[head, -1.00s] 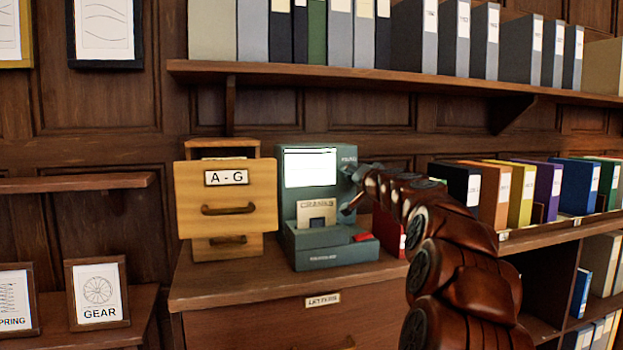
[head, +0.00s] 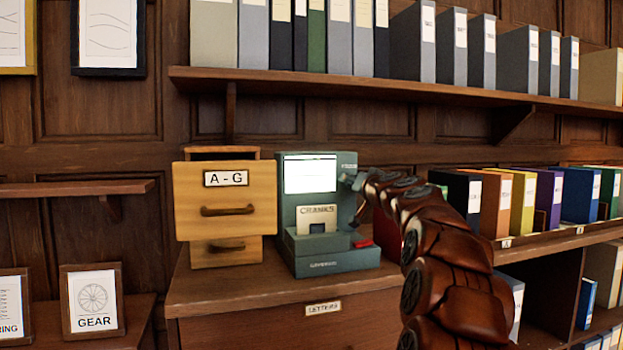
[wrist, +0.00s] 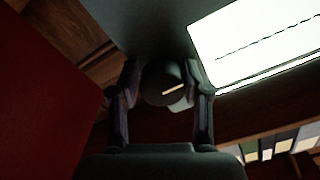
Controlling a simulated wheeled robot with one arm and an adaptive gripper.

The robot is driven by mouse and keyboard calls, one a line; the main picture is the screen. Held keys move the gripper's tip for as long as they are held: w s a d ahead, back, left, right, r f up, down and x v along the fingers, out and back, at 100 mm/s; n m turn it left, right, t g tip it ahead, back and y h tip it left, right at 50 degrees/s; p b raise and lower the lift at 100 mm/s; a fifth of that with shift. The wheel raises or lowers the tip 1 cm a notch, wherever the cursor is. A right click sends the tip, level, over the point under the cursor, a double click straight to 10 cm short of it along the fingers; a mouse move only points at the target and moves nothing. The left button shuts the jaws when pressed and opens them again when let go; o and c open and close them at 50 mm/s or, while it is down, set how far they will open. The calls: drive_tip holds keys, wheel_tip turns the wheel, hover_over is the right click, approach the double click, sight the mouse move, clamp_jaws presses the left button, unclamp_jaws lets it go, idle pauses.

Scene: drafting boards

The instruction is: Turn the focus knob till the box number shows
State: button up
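The viewer (head: 345,215), a grey-green machine, stands on the wooden cabinet. Its lit screen (head: 310,173) is mostly white with a faint line near the top; no readable number shows. The wrist view shows part of the screen (wrist: 262,40) with a dashed dark line. The focus knob (wrist: 160,82) is dark and round with a pale, slightly tilted mark. My gripper (wrist: 165,92) has one finger on each side of the knob, seemingly closed on it. In the head view my gripper (head: 354,181) is at the screen's right side, and my arm hides part of that area.
A card marked CRANKS (head: 317,212) sits below the screen. A wooden drawer box marked A-G (head: 225,199) stands close on the left. A red thing (head: 388,232) stands behind my arm. Coloured binders (head: 520,200) line the right shelf, and a shelf of grey binders (head: 400,82) runs above.

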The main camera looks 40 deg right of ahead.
drive_tip(key=o, duration=0.3)
drive_tip(key=shift+r, duration=0.1)
idle(0.3)
drive_tip(key=b+v, duration=0.3)
drive_tip(key=v, duration=0.6)
drive_tip(key=shift+s, duration=0.15)
idle(0.6)
